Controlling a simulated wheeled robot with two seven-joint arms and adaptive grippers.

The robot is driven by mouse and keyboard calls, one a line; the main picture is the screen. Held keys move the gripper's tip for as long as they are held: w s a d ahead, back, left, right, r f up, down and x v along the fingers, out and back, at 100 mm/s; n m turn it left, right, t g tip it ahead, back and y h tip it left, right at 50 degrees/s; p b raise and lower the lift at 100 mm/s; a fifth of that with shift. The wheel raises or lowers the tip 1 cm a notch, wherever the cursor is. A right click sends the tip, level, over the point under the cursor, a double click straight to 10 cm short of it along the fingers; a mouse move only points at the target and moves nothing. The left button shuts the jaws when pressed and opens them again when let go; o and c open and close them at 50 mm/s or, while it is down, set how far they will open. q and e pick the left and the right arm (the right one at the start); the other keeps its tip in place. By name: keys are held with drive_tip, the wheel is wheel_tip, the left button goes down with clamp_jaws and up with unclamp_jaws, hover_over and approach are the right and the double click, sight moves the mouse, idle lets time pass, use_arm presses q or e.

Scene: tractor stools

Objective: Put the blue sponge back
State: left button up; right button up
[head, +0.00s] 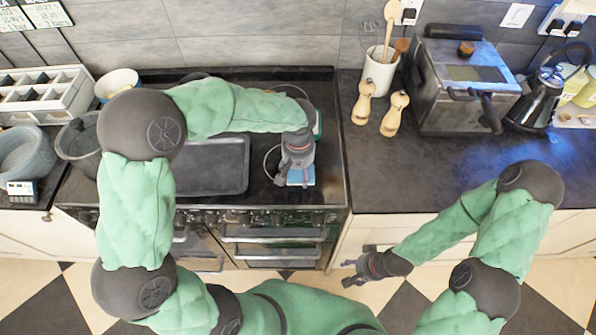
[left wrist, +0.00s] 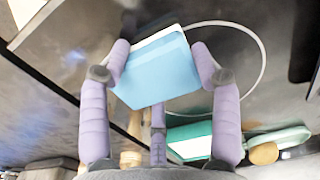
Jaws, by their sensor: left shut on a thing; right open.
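The blue sponge (head: 300,178) is a light blue block with a paler edge, over the right part of the black stove top. My left gripper (head: 297,165) is shut on it. In the left wrist view the sponge (left wrist: 158,72) sits between the fingertips of this gripper (left wrist: 160,66), with its broad blue face in view. I cannot tell if the sponge touches the stove top. A green item with a white part (left wrist: 195,140) lies beyond it; in the head view only its edge (head: 318,122) shows behind my gripper. My right gripper (head: 362,270) is open and empty in front of the cabinets.
A dark tray (head: 225,165) lies on the stove (head: 333,170) left of my gripper. The front of that counter (head: 420,175) is clear.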

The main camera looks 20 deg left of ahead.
sight(298, 172)
use_arm(q)
drive_tip(key=shift+f, duration=0.15)
drive_tip(key=o, duration=1)
wheel_tip(298, 172, up, 12)
drive_tip(key=p, duration=0.3)
